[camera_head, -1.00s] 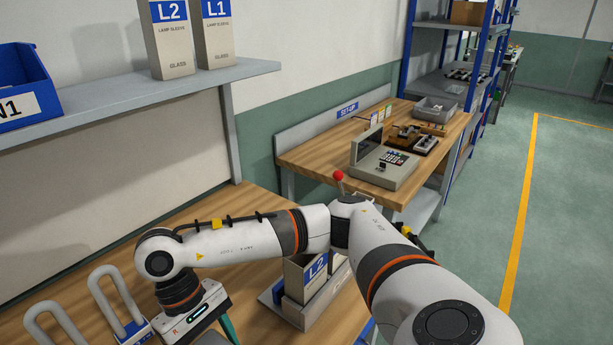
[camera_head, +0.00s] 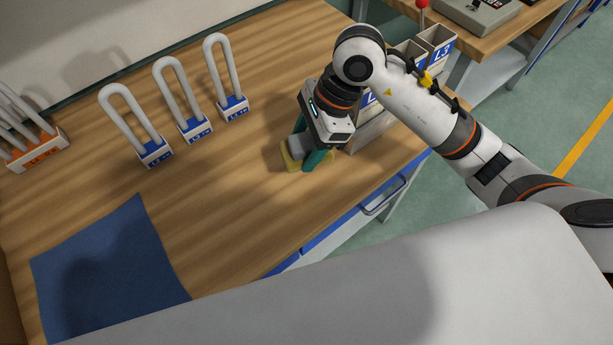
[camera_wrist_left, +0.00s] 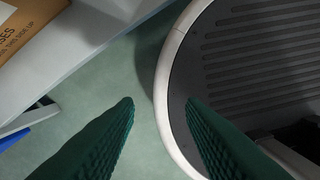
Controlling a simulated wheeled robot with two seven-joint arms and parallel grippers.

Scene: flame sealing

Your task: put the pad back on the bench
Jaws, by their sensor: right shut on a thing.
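The pad (camera_head: 289,158) is a small yellow block with a grey part on top, low over the bench (camera_head: 225,210) near its front edge. My right gripper (camera_head: 314,162) is shut on it, with teal fingers pointing down. The fingers and wrist hide part of the pad. I cannot tell whether its underside touches the wood. In the left wrist view, my left gripper (camera_wrist_left: 160,106) has its fingers apart with nothing between them, above the floor.
Several U-shaped lamps stand in blue-labelled bases, one nearest the pad (camera_head: 233,105). Labelled sleeves (camera_head: 437,46) stand behind my right wrist. A blue mat (camera_head: 110,265) lies at the front left. An orange-labelled rack (camera_head: 38,150) is at the left. Bare wood lies between mat and pad.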

